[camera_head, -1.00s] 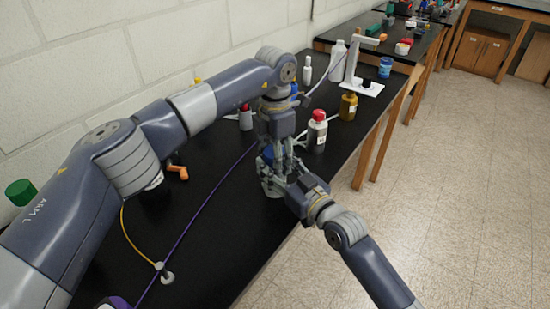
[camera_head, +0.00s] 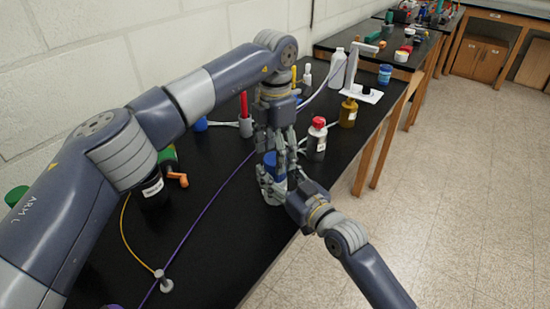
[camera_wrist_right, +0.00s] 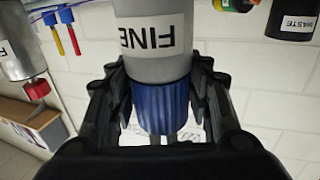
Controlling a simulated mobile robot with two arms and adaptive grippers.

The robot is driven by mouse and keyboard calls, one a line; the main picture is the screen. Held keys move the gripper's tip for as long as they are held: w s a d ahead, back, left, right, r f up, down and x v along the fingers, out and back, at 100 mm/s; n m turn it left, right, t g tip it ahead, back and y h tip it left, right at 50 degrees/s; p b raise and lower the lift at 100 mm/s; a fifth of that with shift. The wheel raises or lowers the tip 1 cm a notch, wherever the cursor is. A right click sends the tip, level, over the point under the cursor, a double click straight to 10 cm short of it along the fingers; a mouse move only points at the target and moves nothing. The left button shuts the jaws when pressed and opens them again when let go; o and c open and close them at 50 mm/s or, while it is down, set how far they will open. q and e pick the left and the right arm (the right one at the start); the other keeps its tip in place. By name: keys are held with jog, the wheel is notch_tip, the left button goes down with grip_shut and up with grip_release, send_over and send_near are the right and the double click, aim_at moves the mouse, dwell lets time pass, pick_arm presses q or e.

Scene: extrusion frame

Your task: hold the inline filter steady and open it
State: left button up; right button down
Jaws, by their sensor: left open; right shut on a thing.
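The inline filter stands near the bench's right edge in the head view, with a blue cap (camera_head: 274,163) on top and a clear or grey lower part partly hidden by my fingers. In the right wrist view its grey body (camera_wrist_right: 155,62), labelled FINE, appears upside down above the ribbed blue cap (camera_wrist_right: 162,108). My right gripper (camera_head: 280,186) is shut on the filter from the side; its fingers flank it in the wrist view (camera_wrist_right: 160,85). My left gripper (camera_head: 280,148) is open, pointing down just above the cap. Whether its fingertips touch the cap is unclear.
A red-capped bottle (camera_head: 317,137) stands close to the right of my left gripper, with an amber bottle (camera_head: 348,113) and a white stand (camera_head: 361,94) behind. A holder (camera_head: 245,126) with a red item stands left.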

jog(key=c, duration=0.7)
grip_release()
jog(key=shift+c, duration=0.2)
